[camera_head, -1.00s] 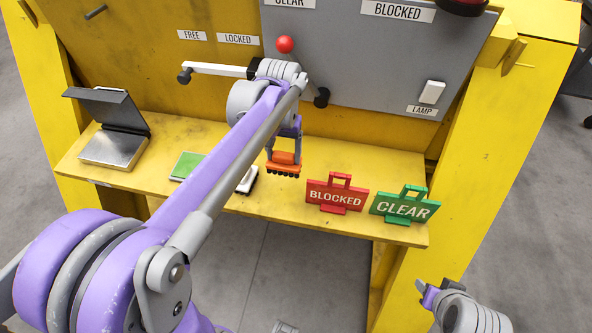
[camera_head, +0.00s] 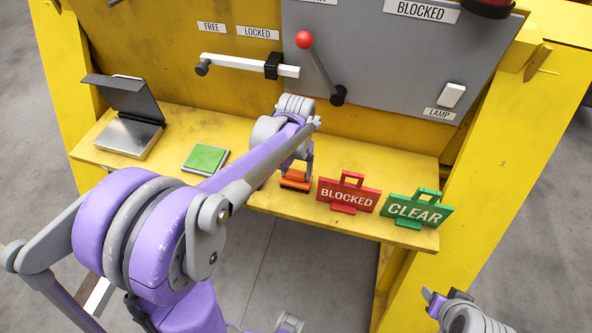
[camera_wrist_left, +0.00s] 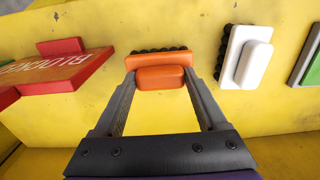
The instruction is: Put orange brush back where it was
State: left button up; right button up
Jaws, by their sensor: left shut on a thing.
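The orange brush (camera_head: 296,181) with dark bristles is at the yellow shelf, left of the red BLOCKED sign (camera_head: 348,192). My left gripper (camera_head: 298,170) is shut on the brush's handle, coming from above. In the left wrist view the brush (camera_wrist_left: 160,72) sits between the two fingertips (camera_wrist_left: 160,80), its bristles showing along the far edge. The brush is very low over the shelf; I cannot tell whether it touches. My right gripper (camera_head: 434,300) is at the lower right, away from the shelf, and its jaws are unclear.
A white brush (camera_wrist_left: 246,60) lies beside the orange one; my arm hides it in the head view. The shelf (camera_head: 405,232) also holds a green pad (camera_head: 206,158), an open metal box (camera_head: 128,138) and a green CLEAR sign (camera_head: 416,209). A red-knobbed lever (camera_head: 320,70) stands behind.

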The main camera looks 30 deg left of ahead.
aim_at(296, 172)
pick_arm(q)
jog(key=shift+f, duration=0.2)
jog(key=o, duration=1.2)
jog(key=shift+o, duration=0.2)
jog(key=shift+r, duration=0.15)
jog(key=shift+r, duration=0.3)
notch_tip(296, 172, up, 11)
jog(key=s+d+f+m+t, duration=0.1)
jog(key=s+d+f+t, duration=0.1)
jog(key=s, duration=0.3)
jog(key=s+d+f+t, duration=0.1)
jog(key=s+d+f, duration=0.1)
jog(key=s+f, duration=0.1)
jog(key=s+d+f+m+t+p, duration=0.1)
jog(key=s+d+f+t, duration=0.1)
jog(key=s, duration=0.4)
jog(key=shift+s+d+f+m+t, duration=0.25)
jog(key=shift+s+d+m+t, duration=0.05)
jog(key=shift+d, duration=0.1)
